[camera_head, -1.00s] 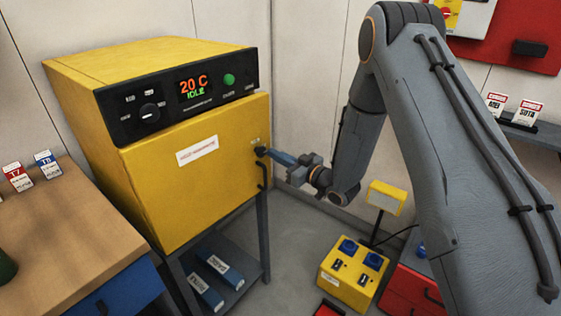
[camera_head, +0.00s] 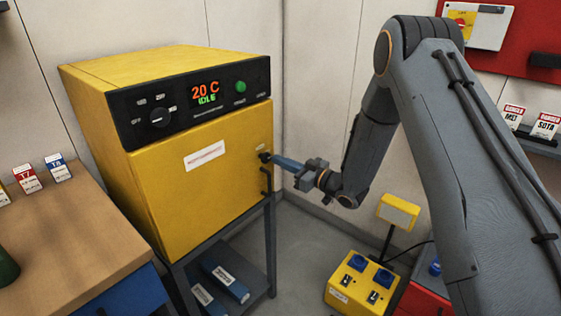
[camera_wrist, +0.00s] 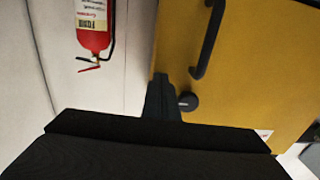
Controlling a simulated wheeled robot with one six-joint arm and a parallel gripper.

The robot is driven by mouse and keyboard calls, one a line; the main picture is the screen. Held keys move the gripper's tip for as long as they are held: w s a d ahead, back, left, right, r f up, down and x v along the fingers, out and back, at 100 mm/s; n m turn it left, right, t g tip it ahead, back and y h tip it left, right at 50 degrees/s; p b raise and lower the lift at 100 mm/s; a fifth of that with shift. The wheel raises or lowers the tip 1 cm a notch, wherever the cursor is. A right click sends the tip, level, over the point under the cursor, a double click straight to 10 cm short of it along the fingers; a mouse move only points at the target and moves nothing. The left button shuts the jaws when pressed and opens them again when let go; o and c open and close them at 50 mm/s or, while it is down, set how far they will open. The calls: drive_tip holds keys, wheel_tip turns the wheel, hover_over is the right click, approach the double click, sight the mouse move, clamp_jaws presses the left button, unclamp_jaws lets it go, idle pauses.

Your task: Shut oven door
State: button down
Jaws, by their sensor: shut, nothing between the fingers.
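The yellow oven (camera_head: 110,85) stands on a dark stand at the left of the head view. Its door (camera_head: 200,200) has a white label and lies flush or nearly flush under the black control panel; a small gap cannot be ruled out. A dark knob (camera_head: 264,156) and a black handle (camera_head: 266,182) are at the door's right edge. My gripper (camera_head: 274,158) is shut and empty, its tips at the knob. In the wrist view, my gripper (camera_wrist: 160,80) is beside the knob (camera_wrist: 188,102) near the door's edge, below the handle (camera_wrist: 209,42); contact is unclear.
A wooden bench (camera_head: 75,230) with tags stands left of the oven. A yellow box with blue sockets (camera_head: 360,281) is on the lower right. A red fire extinguisher (camera_wrist: 92,25) hangs on the wall by the door. Blue cases (camera_head: 226,282) lie on the stand's shelf.

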drive_tip(key=s+d+m+g+h+b, duration=0.1)
drive_tip(key=s+d+m+h, duration=0.1)
drive_tip(key=s+d+h, duration=0.45)
drive_tip(key=s+d+m+g+h, duration=0.1)
drive_tip(key=s+d+m+h, duration=0.15)
drive_tip(key=d, duration=0.65)
drive_tip(key=s+d+m+h+b, duration=0.1)
drive_tip(key=s+d+m+h, duration=0.3)
drive_tip(key=d, duration=0.4)
drive_tip(key=s+r+m+g+h, duration=0.1)
drive_tip(key=s+g, duration=0.7)
drive_tip(key=s, duration=1.6)
drive_tip(key=shift+s+r+m+h, duration=0.25)
drive_tip(key=shift+r+m+h, duration=0.25)
drive_tip(key=shift+m, duration=0.35)
drive_tip(key=shift+a, duration=0.1)
